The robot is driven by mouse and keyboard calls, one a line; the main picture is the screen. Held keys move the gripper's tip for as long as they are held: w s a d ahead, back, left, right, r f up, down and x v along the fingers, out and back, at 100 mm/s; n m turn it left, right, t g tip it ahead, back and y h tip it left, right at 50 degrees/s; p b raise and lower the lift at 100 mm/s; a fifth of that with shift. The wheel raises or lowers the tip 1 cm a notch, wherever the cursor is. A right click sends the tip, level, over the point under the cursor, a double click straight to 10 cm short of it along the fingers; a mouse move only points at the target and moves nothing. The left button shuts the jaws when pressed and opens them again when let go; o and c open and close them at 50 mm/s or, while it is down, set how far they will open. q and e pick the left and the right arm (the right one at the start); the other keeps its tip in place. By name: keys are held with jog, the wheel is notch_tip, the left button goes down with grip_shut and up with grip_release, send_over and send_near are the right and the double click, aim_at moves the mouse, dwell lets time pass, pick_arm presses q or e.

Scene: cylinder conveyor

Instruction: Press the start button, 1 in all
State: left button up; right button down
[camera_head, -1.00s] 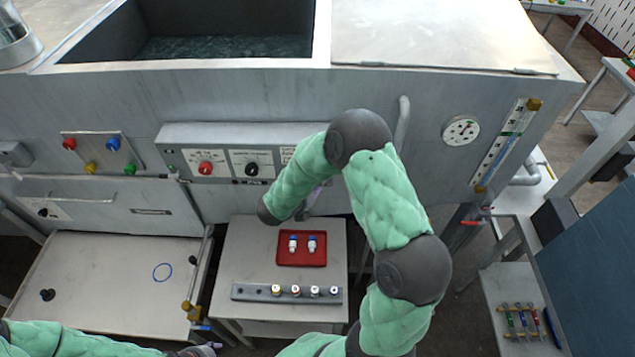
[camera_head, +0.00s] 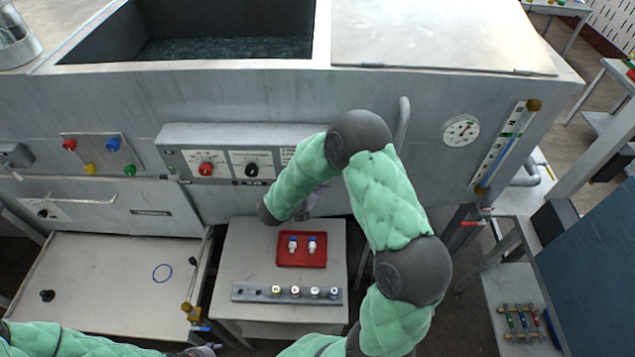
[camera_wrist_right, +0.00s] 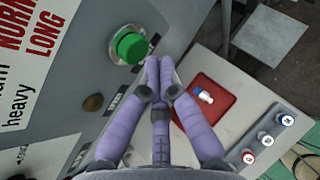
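A round green button (camera_wrist_right: 130,45) stands on the grey control panel (camera_head: 225,132) in the right wrist view; no start label is readable beside it. In the head view my right arm hides this button. My right gripper (camera_wrist_right: 160,64) has its purple fingers together with nothing between them. Its tips are close beside the green button, at its lower right in the wrist view; contact is not clear. In the head view it is mostly hidden behind my arm. Only a small part of my left gripper (camera_head: 205,349) shows at the bottom edge, so its fingers cannot be judged.
The panel also has a red knob (camera_head: 206,169) and a black knob (camera_head: 252,170). Below it a small table holds a red tray (camera_head: 301,262) with two white-and-blue vials and a grey rack (camera_head: 262,294) with several vials. A vertical pipe (camera_head: 402,125) stands right of the panel.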

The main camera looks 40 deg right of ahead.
dwell(0.5)
jog(key=shift+w+d, duration=0.25)
jog(key=shift+w, duration=0.05)
jog(key=shift+w+d+b, duration=0.3)
jog(key=shift+w+b, duration=0.05)
jog(key=shift+b, duration=0.15)
dwell(0.8)
jog(key=shift+s+a, duration=0.6)
jog(key=shift+s, duration=0.05)
dwell(0.4)
jog(key=s+a, duration=0.1)
jog(key=s, duration=0.1)
jog(key=s+a, duration=0.2)
jog(key=shift+a+b, duration=0.1)
jog(key=shift+b, duration=0.2)
jog(key=shift+w, duration=0.1)
dwell(0.8)
